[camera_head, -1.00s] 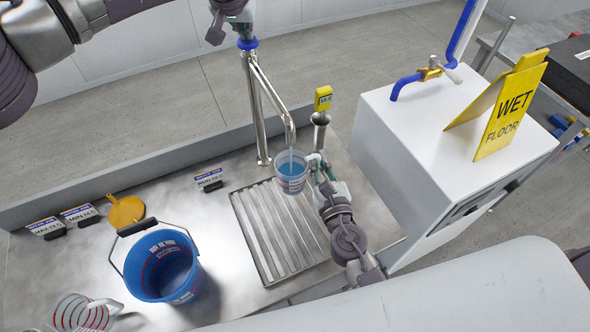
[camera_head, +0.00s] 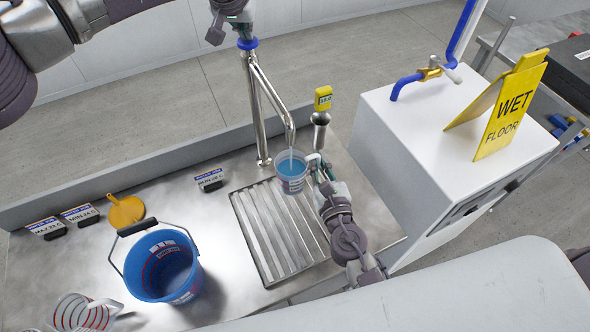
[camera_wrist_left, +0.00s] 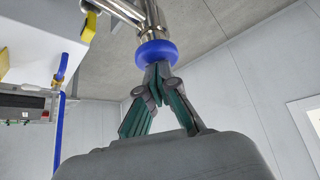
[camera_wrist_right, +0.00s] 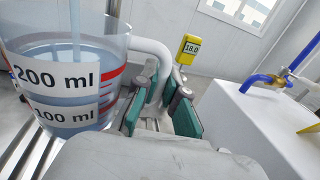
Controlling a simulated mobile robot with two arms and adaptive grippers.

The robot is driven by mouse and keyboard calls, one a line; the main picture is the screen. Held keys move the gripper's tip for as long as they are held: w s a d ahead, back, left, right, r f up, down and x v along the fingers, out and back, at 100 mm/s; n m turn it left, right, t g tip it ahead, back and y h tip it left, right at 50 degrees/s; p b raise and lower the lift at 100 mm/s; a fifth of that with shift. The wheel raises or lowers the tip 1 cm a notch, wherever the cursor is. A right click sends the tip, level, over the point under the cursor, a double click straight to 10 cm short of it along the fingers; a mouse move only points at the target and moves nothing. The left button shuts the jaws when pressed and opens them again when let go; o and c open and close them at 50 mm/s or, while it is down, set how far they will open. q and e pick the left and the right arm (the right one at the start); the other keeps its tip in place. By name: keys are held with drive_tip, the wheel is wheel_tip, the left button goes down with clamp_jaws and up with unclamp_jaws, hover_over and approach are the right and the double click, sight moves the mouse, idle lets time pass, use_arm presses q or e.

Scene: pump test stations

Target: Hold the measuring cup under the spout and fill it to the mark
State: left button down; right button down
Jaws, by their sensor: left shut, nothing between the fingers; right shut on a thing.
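The clear measuring cup (camera_head: 291,181) is under the metal spout (camera_head: 289,130), above the slatted drain grate. A thin stream runs from the spout into it. In the right wrist view the cup (camera_wrist_right: 60,85) holds bluish water, its surface around the upper part of the 200 ml label; the exact level against the red line is hard to read. My right gripper (camera_head: 322,176) is shut on the cup's white handle (camera_wrist_right: 152,48). My left gripper (camera_head: 246,36) is shut and empty, its fingertips at the blue knob (camera_wrist_left: 156,53) on top of the spout pipe.
A blue bucket (camera_head: 165,268), a second measuring cup (camera_head: 80,312) and a yellow funnel (camera_head: 126,211) stand left on the bench. A yellow display (camera_wrist_right: 189,48) reads 18.0. The white cabinet (camera_head: 410,150) with a wet-floor sign (camera_head: 508,112) stands close right of my right gripper.

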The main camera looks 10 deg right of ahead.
sight(320, 155)
use_arm(q)
drive_tip(key=shift+f, duration=0.1)
